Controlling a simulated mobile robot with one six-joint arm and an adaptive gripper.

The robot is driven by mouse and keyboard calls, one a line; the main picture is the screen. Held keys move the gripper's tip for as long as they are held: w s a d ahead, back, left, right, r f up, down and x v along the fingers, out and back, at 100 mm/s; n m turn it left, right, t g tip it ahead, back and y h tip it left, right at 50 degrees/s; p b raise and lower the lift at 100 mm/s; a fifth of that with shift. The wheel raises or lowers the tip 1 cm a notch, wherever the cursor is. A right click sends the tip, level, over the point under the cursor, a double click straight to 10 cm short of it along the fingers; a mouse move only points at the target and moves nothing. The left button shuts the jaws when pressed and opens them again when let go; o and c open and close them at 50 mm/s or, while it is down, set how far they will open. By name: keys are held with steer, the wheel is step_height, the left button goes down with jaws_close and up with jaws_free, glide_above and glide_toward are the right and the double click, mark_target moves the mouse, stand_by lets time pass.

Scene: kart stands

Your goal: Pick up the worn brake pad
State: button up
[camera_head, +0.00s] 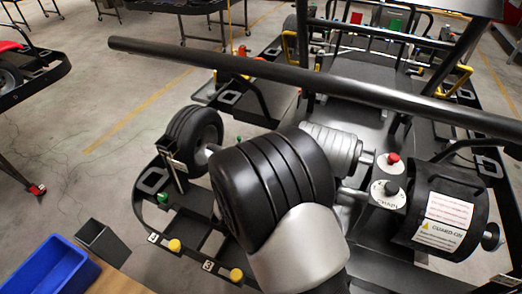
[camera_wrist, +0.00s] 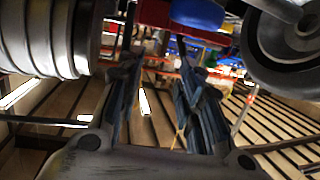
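I cannot make out the worn brake pad in either view. In the wrist view, my gripper (camera_wrist: 158,78) has its two dark fingers spread apart, with no object held between them. A tyre or dark round part (camera_wrist: 285,50) is at its upper right, and a grey ribbed cylinder (camera_wrist: 45,40) is at its upper left. A red part with a blue piece (camera_wrist: 198,12) is above the fingertips. In the head view, my dark, thick arm covers the middle of the kart stand, and my fingers are hidden.
In the head view, a kart wheel (camera_head: 195,127) stands left of my arm. A long dark bar (camera_head: 300,75) crosses above. A labelled black drum (camera_head: 445,215) and a red button (camera_head: 393,158) are at the right. A blue bin (camera_head: 48,268) and dark cup (camera_head: 103,243) are at lower left.

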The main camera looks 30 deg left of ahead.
steer(key=b+x, duration=0.1)
steer(key=x, duration=0.4)
steer(key=shift+w+f, duration=0.1)
steer(key=shift+f, duration=0.05)
jaws_close()
stand_by(0.4)
